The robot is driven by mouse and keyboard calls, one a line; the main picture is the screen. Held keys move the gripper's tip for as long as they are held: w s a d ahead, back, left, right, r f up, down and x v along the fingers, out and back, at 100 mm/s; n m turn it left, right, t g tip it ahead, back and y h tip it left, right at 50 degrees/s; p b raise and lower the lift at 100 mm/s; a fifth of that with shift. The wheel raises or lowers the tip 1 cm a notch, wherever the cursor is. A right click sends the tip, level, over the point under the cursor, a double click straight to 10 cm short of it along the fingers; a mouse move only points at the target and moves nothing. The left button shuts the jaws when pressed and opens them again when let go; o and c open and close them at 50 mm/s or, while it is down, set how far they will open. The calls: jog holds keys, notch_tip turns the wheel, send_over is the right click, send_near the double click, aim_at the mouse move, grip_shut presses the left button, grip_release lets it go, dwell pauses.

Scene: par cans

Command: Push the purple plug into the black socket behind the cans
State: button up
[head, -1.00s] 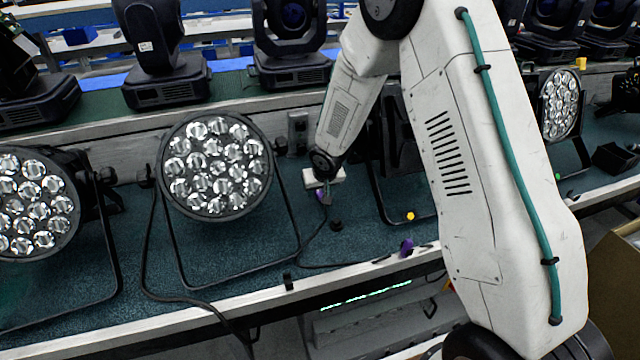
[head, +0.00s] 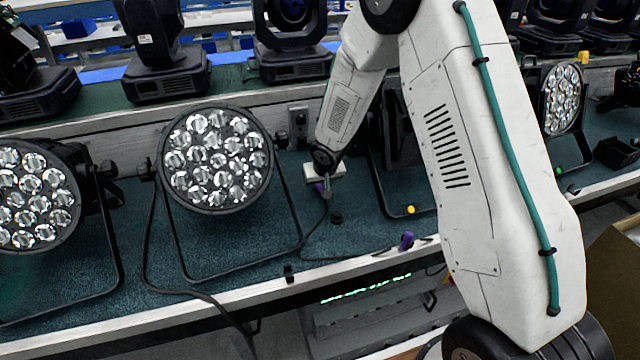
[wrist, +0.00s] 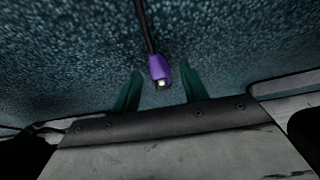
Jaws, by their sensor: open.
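The purple plug (wrist: 160,70) is in the wrist view, on a dark cable, with a light metal end facing my gripper (wrist: 160,82). The two teal fingers are open, one on each side of the plug, with gaps showing. In the head view my gripper (head: 325,188) is low over the teal bench top, and a bit of purple plug (head: 318,187) shows beside its fingers. A grey plate with a black socket (head: 299,119) is on the back board, behind the cans and left of my arm.
A par can (head: 215,158) on its yoke stands left of my gripper, and another (head: 30,195) is further left. A dark can frame (head: 388,150) is close on the right, partly behind my arm. A second purple piece (head: 406,241) is at the bench's front edge.

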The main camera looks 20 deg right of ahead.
aim_at(320, 186)
grip_shut()
jog(key=shift+r, duration=2.5)
